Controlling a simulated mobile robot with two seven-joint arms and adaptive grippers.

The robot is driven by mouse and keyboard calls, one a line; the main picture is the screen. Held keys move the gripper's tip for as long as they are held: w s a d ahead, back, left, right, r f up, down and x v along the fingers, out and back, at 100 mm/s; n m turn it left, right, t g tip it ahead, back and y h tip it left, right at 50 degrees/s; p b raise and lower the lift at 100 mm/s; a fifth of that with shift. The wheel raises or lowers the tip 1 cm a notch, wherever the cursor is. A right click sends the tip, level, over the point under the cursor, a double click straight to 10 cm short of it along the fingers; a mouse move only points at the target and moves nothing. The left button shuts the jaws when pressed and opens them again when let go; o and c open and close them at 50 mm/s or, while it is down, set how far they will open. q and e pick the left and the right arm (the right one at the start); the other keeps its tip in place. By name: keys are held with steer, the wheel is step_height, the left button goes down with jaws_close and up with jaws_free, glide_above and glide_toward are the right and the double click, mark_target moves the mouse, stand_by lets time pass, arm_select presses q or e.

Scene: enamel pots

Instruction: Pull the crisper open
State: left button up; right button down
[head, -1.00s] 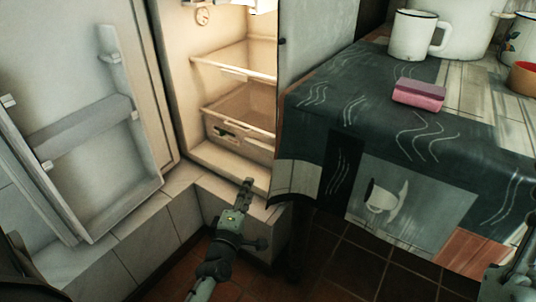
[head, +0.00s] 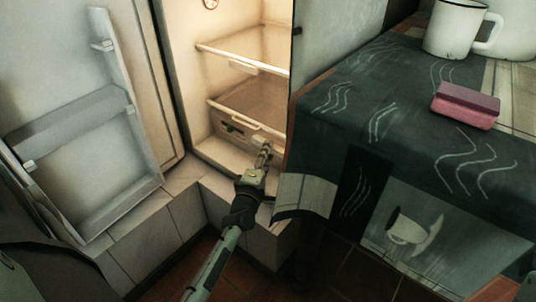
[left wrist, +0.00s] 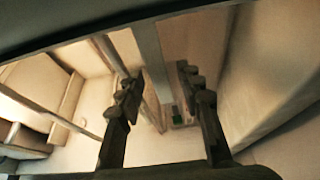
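The crisper (head: 236,131) is the pale drawer at the bottom of the lit fridge, under a shelf, with a rim along its front and a dark label on its face. It looks pushed in. My left gripper (head: 264,153) is at the fridge opening, just in front of the crisper's right part in the head view; contact cannot be told. In the left wrist view my left gripper (left wrist: 160,78) has its two fingers apart with nothing held between them. My right gripper is not in view.
The fridge door (head: 75,120) stands open at the left, with door racks. A cloth-covered table (head: 400,130) is close on the right, bearing a white mug (head: 455,30) and a pink sponge (head: 466,106). Tiled floor shows below.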

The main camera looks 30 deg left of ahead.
arm_select(q)
steer(key=shift+w+a, duration=0.1)
steer(key=shift+w, duration=0.3)
jaws_close()
steer(key=shift+f, duration=0.1)
